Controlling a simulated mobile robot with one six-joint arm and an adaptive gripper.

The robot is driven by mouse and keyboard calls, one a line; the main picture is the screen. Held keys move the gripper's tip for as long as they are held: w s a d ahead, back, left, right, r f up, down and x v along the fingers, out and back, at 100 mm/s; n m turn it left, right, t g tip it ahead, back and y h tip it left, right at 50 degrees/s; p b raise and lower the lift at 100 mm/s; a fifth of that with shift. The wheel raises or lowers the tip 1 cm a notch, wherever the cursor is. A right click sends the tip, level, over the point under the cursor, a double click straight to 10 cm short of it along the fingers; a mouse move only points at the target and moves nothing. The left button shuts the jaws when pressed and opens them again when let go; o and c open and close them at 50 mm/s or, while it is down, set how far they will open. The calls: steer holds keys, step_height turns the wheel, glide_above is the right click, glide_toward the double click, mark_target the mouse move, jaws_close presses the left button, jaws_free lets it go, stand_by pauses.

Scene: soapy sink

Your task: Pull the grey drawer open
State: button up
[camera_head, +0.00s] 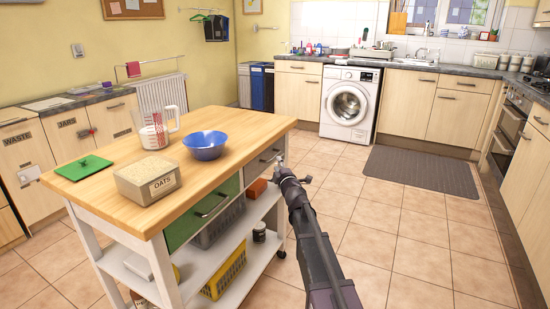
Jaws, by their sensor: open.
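The grey drawer (258,166) is in the side of the wooden-topped kitchen island, right of the green drawer (188,228). It looks shut, and a bar handle (268,158) shows on its front. My gripper (281,161) is at the right end of the drawer front, close to the handle, and covers part of that area. It is open. It is small here, and I cannot tell whether it touches the handle.
The island top (240,130) bears a blue bowl (204,147), a measuring jug (153,132), an oats box (148,182) and a green lid (83,168). Baskets and a jar stand on the shelf below. The tiled floor to the right is clear up to a dark mat (420,170).

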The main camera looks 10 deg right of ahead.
mark_target(274, 158)
steer(key=shift+w+a+r, duration=0.1)
steer(key=shift+w+a, duration=0.05)
steer(key=shift+w, duration=0.7)
steer(key=shift+w+a+r, duration=0.1)
steer(key=shift+w+r, duration=0.05)
steer(key=shift+w, duration=0.65)
steer(key=shift+w+a+r, duration=0.1)
steer(key=shift+w+a, duration=0.05)
steer(key=shift+w, duration=0.7)
